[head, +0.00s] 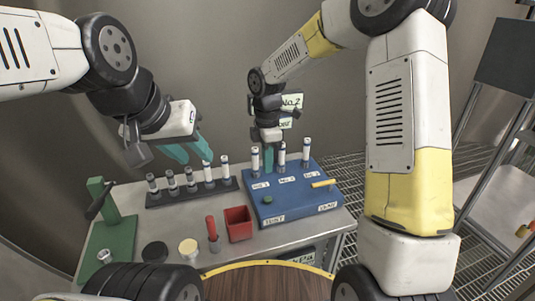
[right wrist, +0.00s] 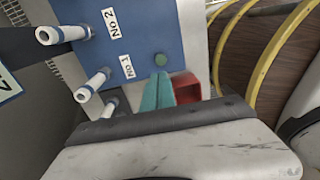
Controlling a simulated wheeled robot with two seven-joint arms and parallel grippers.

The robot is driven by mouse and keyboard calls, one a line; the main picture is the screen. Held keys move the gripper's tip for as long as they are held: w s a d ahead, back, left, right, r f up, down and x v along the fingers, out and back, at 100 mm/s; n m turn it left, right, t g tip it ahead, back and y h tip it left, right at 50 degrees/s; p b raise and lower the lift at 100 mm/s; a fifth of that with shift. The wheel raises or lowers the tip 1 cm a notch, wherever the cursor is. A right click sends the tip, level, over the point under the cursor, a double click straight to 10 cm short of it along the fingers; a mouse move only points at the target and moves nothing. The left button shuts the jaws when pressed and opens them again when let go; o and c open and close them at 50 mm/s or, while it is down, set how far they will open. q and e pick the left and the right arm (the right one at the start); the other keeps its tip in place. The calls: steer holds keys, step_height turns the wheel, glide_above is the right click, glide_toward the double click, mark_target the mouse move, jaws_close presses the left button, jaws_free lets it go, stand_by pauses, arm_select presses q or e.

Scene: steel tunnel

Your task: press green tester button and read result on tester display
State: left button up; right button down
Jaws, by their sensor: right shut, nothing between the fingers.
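The blue tester box (head: 300,201) sits on the right of the grey table, with a green button (head: 268,199) on its top near the front left. The button also shows in the right wrist view (right wrist: 161,59), just beyond my fingertips. My right gripper (head: 268,166) is shut and empty, with teal fingers pointing down over the back part of the box, among the white-topped cylinders. It seems apart from the button. My left gripper (head: 190,152) is open and empty above the rack. A dark panel marked "kPa" (head: 303,259) shows partly below the table's front edge; I can read no value.
Several white-topped cylinders stand in a dark rack (head: 192,194) and on the box's back edge. A yellow lever (head: 323,183) lies on the box's right. A red bin (head: 238,223), red-handled tool (head: 212,230) and green stand (head: 104,225) occupy the table. Shelving (head: 497,130) stands at right.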

mark_target(268, 199)
steer(key=f, duration=1)
steer(key=shift+s+f, duration=0.15)
steer(key=shift+s, duration=0.1)
steer(key=shift+s+f, duration=0.1)
steer(key=shift+f, duration=0.7)
steer(key=shift+s+d+f, duration=0.15)
steer(key=shift+f, duration=0.2)
steer(key=shift+r, duration=0.5)
step_height(268, 199, up, 14)
steer(key=w, duration=0.1)
steer(key=shift+w+a, duration=0.15)
steer(key=shift+a, duration=0.1)
